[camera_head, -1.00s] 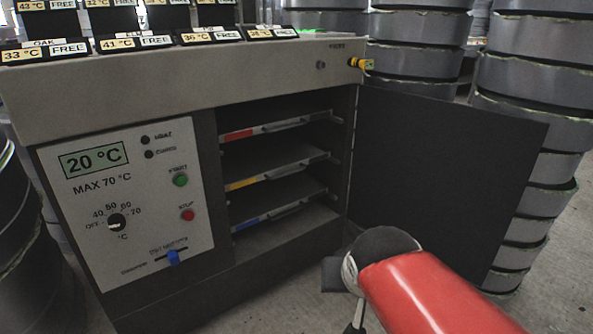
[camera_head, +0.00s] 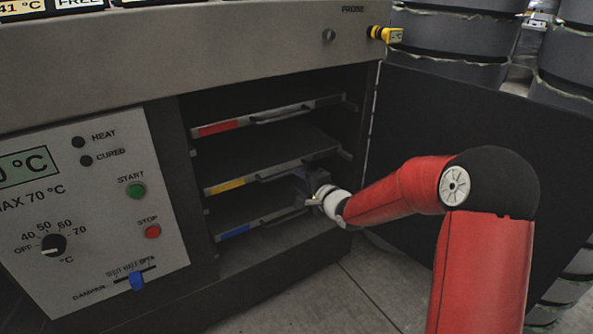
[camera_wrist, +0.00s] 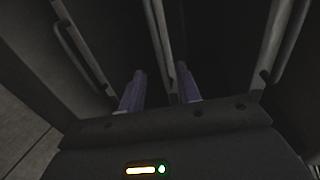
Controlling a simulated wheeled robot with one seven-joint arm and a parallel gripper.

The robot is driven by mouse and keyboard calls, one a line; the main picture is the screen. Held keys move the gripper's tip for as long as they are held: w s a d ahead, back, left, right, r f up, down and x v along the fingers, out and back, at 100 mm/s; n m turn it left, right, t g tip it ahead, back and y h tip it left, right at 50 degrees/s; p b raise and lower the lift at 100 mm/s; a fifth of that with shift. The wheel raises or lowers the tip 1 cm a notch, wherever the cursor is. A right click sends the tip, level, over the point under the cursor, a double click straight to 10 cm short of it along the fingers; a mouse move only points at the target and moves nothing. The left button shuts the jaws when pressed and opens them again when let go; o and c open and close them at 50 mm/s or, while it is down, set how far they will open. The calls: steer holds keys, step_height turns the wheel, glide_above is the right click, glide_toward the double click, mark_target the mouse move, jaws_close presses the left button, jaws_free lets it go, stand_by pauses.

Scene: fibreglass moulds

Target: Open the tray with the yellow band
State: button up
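The tray with the yellow band (camera_head: 228,186) is the middle of three trays in the open oven cabinet. It sits inside, with a dark bar handle on its front edge. My gripper (camera_head: 310,186) is at the cabinet mouth, by the right part of this tray's front, partly hiding the tray below. In the wrist view my gripper (camera_wrist: 160,82) has its two fingers apart, with a tray edge (camera_wrist: 160,35) showing between and beyond them. Nothing is visibly held. Whether a finger touches the handle cannot be told.
The red-band tray (camera_head: 217,128) is above and the blue-band tray (camera_head: 235,232) below, both inside. The cabinet door (camera_head: 440,125) stands open on the right, behind my arm. The control panel (camera_head: 95,215) is on the left. Stacked grey moulds (camera_head: 455,30) stand behind.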

mark_target(288, 173)
steer(key=x, duration=0.7)
steer(key=shift+a, duration=0.1)
steer(key=shift+c, duration=0.3)
jaws_close()
